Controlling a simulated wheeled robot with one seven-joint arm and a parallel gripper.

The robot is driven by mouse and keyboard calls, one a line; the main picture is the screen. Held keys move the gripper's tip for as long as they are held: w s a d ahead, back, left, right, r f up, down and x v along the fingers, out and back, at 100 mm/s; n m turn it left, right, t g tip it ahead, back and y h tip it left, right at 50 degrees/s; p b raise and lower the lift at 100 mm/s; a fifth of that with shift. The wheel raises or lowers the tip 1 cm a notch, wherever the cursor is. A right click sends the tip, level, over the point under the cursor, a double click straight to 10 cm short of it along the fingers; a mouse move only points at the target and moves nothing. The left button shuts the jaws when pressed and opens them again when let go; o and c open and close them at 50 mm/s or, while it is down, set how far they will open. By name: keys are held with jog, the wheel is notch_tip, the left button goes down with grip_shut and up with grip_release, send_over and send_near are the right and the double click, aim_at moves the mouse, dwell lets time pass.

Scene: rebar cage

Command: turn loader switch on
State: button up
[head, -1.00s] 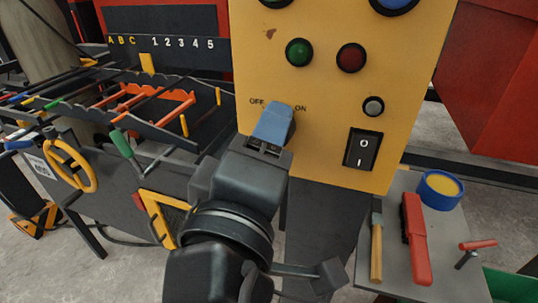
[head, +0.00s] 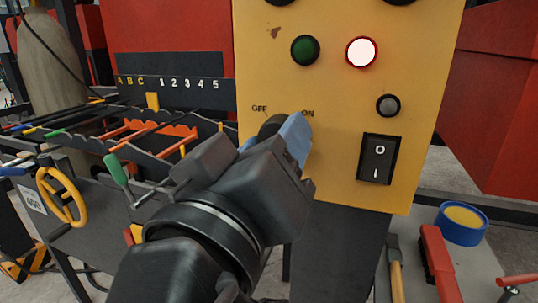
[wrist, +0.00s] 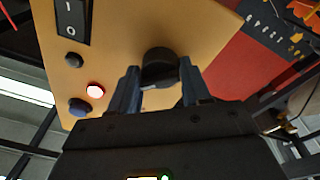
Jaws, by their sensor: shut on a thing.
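The loader switch is a black rotary knob (head: 270,126) on the yellow control panel (head: 335,85), between the printed OFF and ON labels. In the head view my gripper (head: 284,134) hides most of the knob. One blue finger lies beside the knob, tilted towards ON. In the wrist view the knob (wrist: 160,66) sits between both blue fingers of my gripper (wrist: 158,86), which is shut on it. The knob's pointer cannot be seen. The red lamp (head: 361,52) is lit, and it also glows in the wrist view (wrist: 95,90). The green lamp (head: 305,50) is dark.
A black rocker switch (head: 379,159) and a grey button (head: 388,105) are right of the knob. A grey table (head: 418,216) at lower right holds tools and a blue-rimmed tin (head: 462,224). A yellow handwheel (head: 62,197) and a green-handled lever (head: 118,171) are at left.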

jog(key=shift+a+f, duration=0.1)
jog(key=shift+f, duration=0.15)
jog(key=o, duration=0.8)
jog(key=shift+o, duration=1)
jog(key=shift+r, duration=0.1)
jog(key=v, duration=0.7)
jog(key=shift+s, duration=0.4)
